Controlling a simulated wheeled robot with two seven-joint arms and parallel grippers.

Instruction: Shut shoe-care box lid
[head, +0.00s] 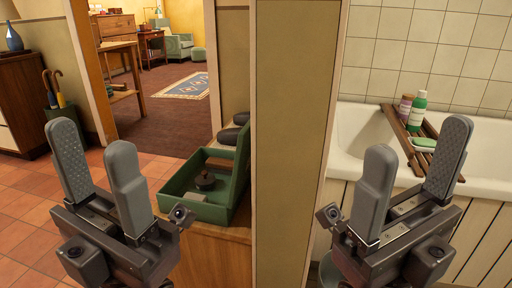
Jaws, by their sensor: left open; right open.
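The green shoe-care box (172,193) sits on a wooden cabinet top, left of the middle of the head view. Its green lid (242,172) stands raised on the box's right side, so the box is open. Inside are a dark round tin (205,181) and a pale item partly hidden by my gripper. My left gripper (95,150) is open and empty, in front and to the left of the box. My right gripper (415,165) is open and empty, on the far side of the wall post, in front of the bathtub.
A wall post (292,130) stands between the box and the bathtub (353,128). A wooden bath rack (399,126) holds bottles and green soap. Dark rounded items (229,135) lie behind the box. An umbrella stand (67,118) stands at left. Tiled floor (25,215) is clear at left.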

